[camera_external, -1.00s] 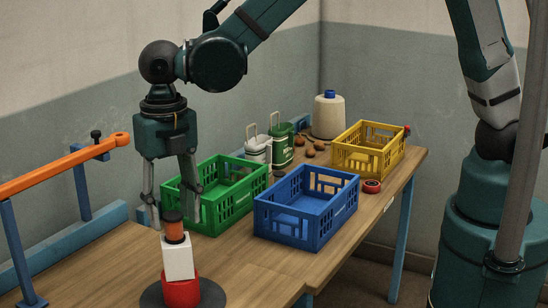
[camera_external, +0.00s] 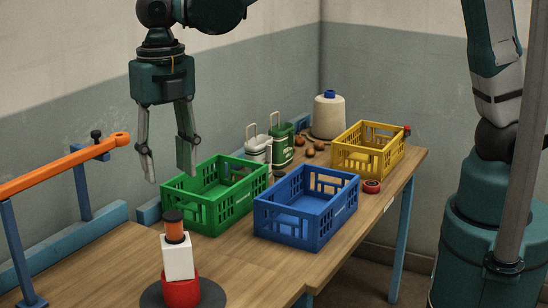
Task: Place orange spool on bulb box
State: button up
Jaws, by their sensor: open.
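The orange spool (camera_external: 174,232), with dark ends, stands upright on top of the white bulb box (camera_external: 178,260). The box rests on a red cylindrical thing (camera_external: 181,291), which stands on a dark round disc (camera_external: 210,296) at the front of the table. My gripper (camera_external: 170,176) is open and empty. It hangs fingers-down above and apart from the spool, with its right finger in front of the green crate's back edge in the picture.
A green crate (camera_external: 232,208), a blue crate (camera_external: 323,232) and a yellow crate (camera_external: 381,165) stand on the table. An orange bar (camera_external: 60,166) on blue posts is at left.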

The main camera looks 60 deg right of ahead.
jog(key=shift+d, duration=0.1)
dwell(0.7)
jog(key=s+d+r+m+t, duration=0.1)
jog(key=d+r+m, duration=0.2)
jog(key=d+m, duration=0.35)
jog(key=s+d+r+m+t+y, duration=0.1)
jog(key=s+d+r+m, duration=0.2)
jog(key=d, duration=0.7)
jog(key=d+r+m+t, duration=0.1)
jog(key=d+r+m, duration=0.2)
jog(key=d+m, duration=0.4)
jog(key=s+d+f+m+t, duration=0.1)
jog(key=s+d+m+t, duration=0.1)
jog(key=s+d+m, duration=0.4)
jog(key=s+d+f+m+t+h, duration=0.1)
jog(key=s+d+m, duration=0.5)
jog(key=d, duration=0.8)
jog(key=m+t, duration=0.1)
jog(key=m, duration=0.2)
jog(key=shift+s+d, duration=0.15)
